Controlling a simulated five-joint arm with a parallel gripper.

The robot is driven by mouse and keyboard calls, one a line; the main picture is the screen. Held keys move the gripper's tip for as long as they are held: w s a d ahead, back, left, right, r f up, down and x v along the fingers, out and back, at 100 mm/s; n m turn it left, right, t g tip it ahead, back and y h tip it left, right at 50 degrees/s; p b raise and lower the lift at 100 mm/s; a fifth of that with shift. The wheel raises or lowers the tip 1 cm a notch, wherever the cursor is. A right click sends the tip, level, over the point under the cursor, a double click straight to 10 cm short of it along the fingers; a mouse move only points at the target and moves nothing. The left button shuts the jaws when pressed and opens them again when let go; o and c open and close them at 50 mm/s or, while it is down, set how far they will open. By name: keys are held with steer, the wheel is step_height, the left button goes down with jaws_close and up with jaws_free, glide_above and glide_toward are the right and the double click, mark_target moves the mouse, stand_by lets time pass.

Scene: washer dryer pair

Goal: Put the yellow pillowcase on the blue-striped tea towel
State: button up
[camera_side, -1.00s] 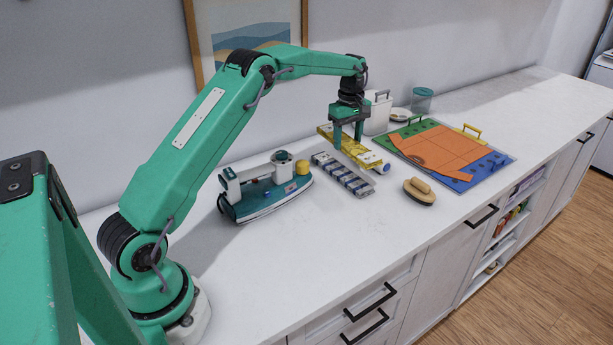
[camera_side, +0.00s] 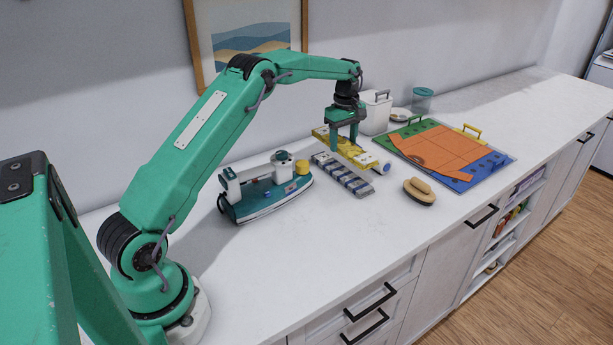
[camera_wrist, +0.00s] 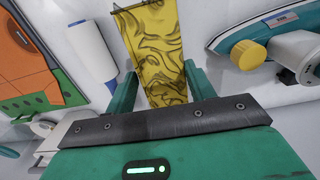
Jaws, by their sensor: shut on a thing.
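The yellow pillowcase (camera_side: 352,150) is a long, narrow patterned piece. It shows large between the fingers in the wrist view (camera_wrist: 152,45). My gripper (camera_side: 344,144) points down and is shut on it. A grey-and-white strip with blue bands, which looks like the blue-striped tea towel (camera_side: 344,176), lies just in front of and below the pillowcase in the side view. The strip cannot be made out in the wrist view. Whether the pillowcase touches it I cannot tell.
A teal iron (camera_side: 265,190) stands left of the strip. A lint roller (camera_side: 384,168) lies right of the pillowcase, with a wooden brush (camera_side: 419,191) nearby. A coloured board (camera_side: 487,176) with an orange cloth (camera_side: 440,148) lies at right. The front counter is clear.

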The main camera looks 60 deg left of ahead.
glide_above(341, 170)
steer(key=shift+d+f, duration=0.1)
steer(key=shift+f, duration=2.85)
steer(key=shift+f, duration=0.8)
steer(key=o, duration=1.1)
steer(key=shift+r, duration=0.1)
steer(key=shift+r, duration=3.8)
